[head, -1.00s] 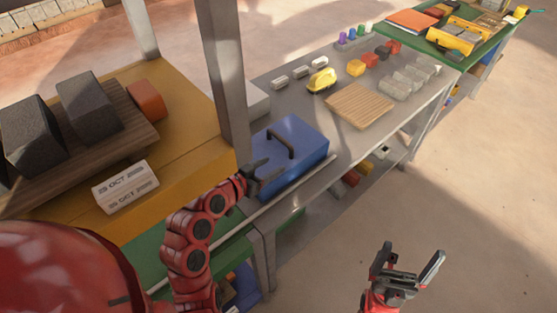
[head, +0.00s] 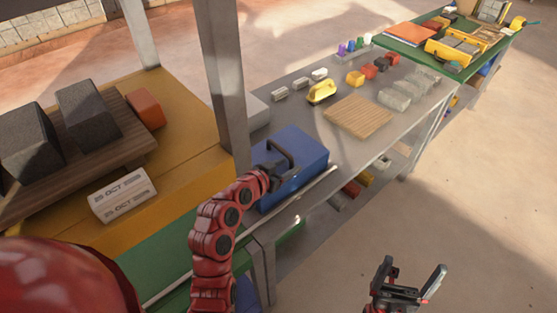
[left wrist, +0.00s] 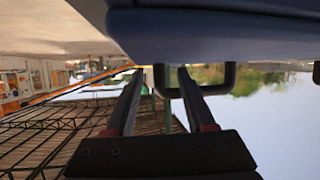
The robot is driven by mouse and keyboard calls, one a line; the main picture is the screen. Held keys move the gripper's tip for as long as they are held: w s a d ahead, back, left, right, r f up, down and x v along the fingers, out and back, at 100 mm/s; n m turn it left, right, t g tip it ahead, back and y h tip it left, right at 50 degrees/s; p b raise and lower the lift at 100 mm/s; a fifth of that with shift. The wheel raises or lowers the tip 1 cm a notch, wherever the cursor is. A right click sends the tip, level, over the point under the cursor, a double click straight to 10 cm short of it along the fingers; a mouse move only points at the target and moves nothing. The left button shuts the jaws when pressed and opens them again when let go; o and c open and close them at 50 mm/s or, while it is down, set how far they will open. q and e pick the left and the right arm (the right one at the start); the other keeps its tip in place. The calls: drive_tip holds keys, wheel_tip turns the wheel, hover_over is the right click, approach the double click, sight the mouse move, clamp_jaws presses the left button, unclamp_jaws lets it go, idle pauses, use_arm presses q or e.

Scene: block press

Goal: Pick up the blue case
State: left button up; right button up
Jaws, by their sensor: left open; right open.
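The blue case (head: 308,148) lies on the grey table with its dark handle (head: 281,146) standing up on top. My left gripper (head: 271,170) is at the near left side of the case, close to the handle, and overlaps it in the head view. In the left wrist view the case (left wrist: 225,22) fills the top, with the handle (left wrist: 231,76) below it. The fingers of my left gripper (left wrist: 161,80) are apart there, one overlapping the handle loop. I cannot tell whether they touch it. My right gripper (head: 412,268) is open and empty, over the floor at lower right.
A grey post (head: 222,85) stands just left of the case. A wooden board (head: 358,117), a yellow object (head: 322,92) and several small blocks lie farther along the table. A yellow bench (head: 185,165) with dark blocks is at left. Open floor lies at right.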

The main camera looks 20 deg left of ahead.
use_arm(q)
clamp_jaws()
idle(1.4)
